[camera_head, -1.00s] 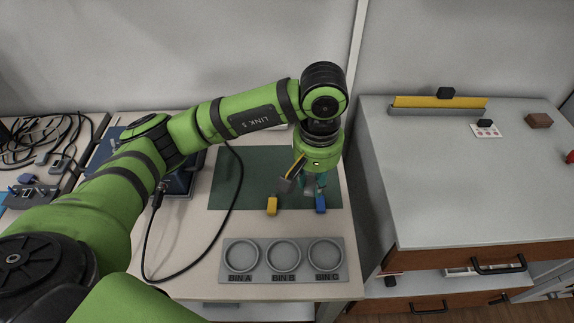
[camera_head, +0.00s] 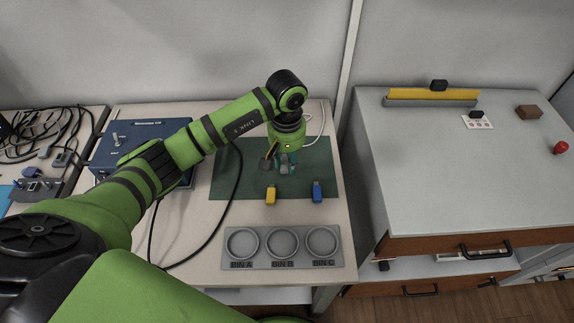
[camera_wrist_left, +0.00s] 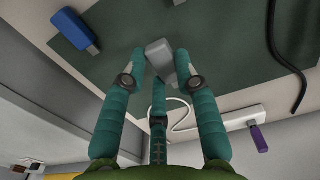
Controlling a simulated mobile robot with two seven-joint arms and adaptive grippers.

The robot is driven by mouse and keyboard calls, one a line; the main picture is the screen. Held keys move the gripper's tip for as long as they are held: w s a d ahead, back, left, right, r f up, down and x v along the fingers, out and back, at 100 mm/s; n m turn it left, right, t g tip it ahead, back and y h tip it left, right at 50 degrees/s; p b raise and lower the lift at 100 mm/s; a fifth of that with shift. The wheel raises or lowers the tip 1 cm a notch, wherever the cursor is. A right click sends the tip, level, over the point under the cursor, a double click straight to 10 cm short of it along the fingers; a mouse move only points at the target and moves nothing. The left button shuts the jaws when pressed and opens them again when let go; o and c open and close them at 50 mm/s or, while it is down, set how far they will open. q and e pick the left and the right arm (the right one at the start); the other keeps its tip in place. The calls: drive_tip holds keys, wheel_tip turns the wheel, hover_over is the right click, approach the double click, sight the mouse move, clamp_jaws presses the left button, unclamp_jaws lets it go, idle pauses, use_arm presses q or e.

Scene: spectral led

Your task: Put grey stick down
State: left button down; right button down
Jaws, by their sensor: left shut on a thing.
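The grey stick (camera_head: 284,169) is between the fingers of my left gripper (camera_head: 287,160), over the green mat (camera_head: 235,188). In the left wrist view the grey stick (camera_wrist_left: 158,51) sits tilted between the teal fingertips of the left gripper (camera_wrist_left: 160,60), which is shut on it. I cannot tell whether its lower end touches the mat. A yellow stick (camera_head: 271,195) and a blue stick (camera_head: 317,191) stand near the mat's front edge. The blue stick also shows in the left wrist view (camera_wrist_left: 76,31). My right gripper is not in view.
A grey three-bin tray (camera_head: 262,260) lies in front of the mat. A blue box (camera_head: 130,140) and a black cable (camera_head: 222,215) are on the left. A white strip holding a purple stick (camera_wrist_left: 258,138) shows in the left wrist view.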

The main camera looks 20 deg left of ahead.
sight(287, 164)
use_arm(q)
wheel_tip(287, 164, down, 3)
drive_tip(key=shift+s+f+p, duration=0.1)
drive_tip(key=shift+f+p, duration=0.05)
drive_tip(key=shift+p, duration=0.2)
drive_tip(key=shift+f, duration=0.1)
drive_tip(key=shift+f+b, duration=0.25)
drive_tip(key=shift+b, duration=0.1)
drive_tip(key=c, duration=0.9)
unclamp_jaws()
drive_tip(key=shift+r, duration=0.1)
drive_tip(key=shift+c, duration=0.2)
drive_tip(key=shift+r, duration=0.1)
